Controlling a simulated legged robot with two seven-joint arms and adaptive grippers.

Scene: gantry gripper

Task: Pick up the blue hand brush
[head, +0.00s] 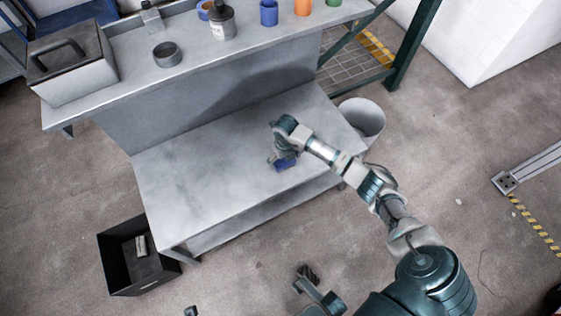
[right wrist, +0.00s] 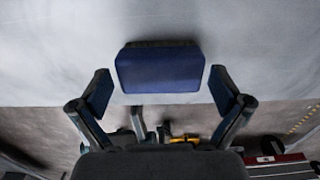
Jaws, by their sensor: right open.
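The blue hand brush (right wrist: 158,67) lies on the grey lower bench top, and in the right wrist view its blue back faces me, with a dark edge along the far side. In the head view a blue patch of it (head: 286,164) shows beside my right gripper (head: 276,158), which hides part of it. My right gripper is open, and in the right wrist view its two fingers (right wrist: 160,89) stand apart, one to each side of the brush, with gaps between.
The lower bench top (head: 205,185) is bare around the brush. A raised shelf (head: 125,72) behind it holds a grey case (head: 72,65), a bottle (head: 222,22) and cups. A white bin (head: 362,118) stands right of the bench, and a black box (head: 125,272) stands on the floor left.

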